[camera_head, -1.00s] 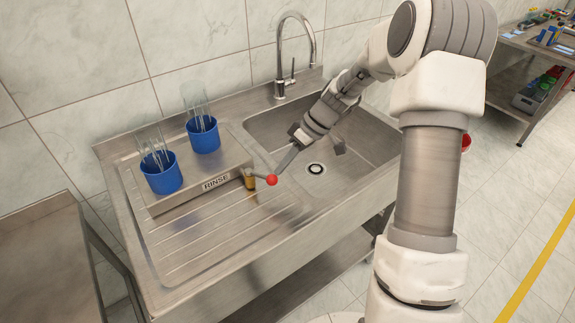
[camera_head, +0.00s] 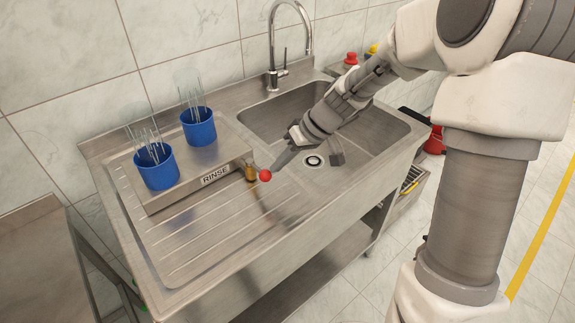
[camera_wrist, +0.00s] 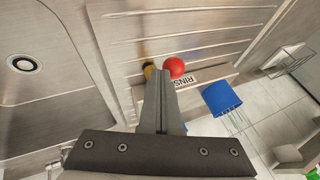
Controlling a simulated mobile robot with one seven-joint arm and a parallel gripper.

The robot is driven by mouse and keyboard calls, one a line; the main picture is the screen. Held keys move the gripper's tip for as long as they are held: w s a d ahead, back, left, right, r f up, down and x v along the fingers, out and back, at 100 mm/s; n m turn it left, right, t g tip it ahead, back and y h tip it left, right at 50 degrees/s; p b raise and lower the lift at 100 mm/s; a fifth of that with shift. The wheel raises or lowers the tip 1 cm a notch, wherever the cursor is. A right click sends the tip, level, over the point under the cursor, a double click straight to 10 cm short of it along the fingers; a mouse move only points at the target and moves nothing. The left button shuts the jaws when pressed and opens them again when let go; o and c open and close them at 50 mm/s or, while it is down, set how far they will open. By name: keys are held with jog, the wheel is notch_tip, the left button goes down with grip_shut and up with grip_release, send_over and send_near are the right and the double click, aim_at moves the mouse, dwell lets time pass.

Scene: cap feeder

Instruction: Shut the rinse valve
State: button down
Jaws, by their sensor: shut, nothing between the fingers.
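The rinse valve (camera_head: 250,171) is a small brass body at the right end of the raised metal rack marked RINSE (camera_head: 214,174). Its short lever ends in a red ball knob (camera_head: 265,175) and points right, toward the sink basin. In the wrist view the red knob (camera_wrist: 174,67) sits just beyond the fingertips, with the brass body (camera_wrist: 149,70) beside it, partly hidden by the fingers. My gripper (camera_head: 275,168) is shut and empty, its tips close beside the knob on the basin side. I cannot tell whether they touch it.
Two blue cups (camera_head: 157,168) (camera_head: 198,127) of glass tubes stand on the rack. A tall faucet (camera_head: 273,50) rises behind the basin (camera_head: 375,140). The ribbed drainboard (camera_head: 215,225) in front of the valve is clear.

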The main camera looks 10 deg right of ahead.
jog(key=s+a+m+b, duration=0.1)
jog(key=a+m+t+b, duration=0.1)
jog(key=shift+s+f+m+t+h+b, duration=0.2)
jog(key=shift+s+m+t+h+b, duration=0.1)
jog(key=shift+s+m+h+b, duration=0.1)
jog(key=shift+s+a+r+m+t+h+b, duration=0.15)
jog(key=shift+s+a+m+t+h, duration=0.15)
jog(key=shift+a+m, duration=0.5)
jog(key=shift+s+a+m+t+h+b, duration=0.25)
jog(key=shift+a+m, duration=0.35)
jog(key=shift+a, duration=0.4)
jog(key=shift+s+a+r+m+t+h+b, duration=0.1)
jog(key=shift+s+a+m+t+h, duration=0.2)
jog(key=shift+a+m, duration=0.5)
jog(key=shift+w+a, duration=0.1)
jog(key=shift+a, duration=0.1)
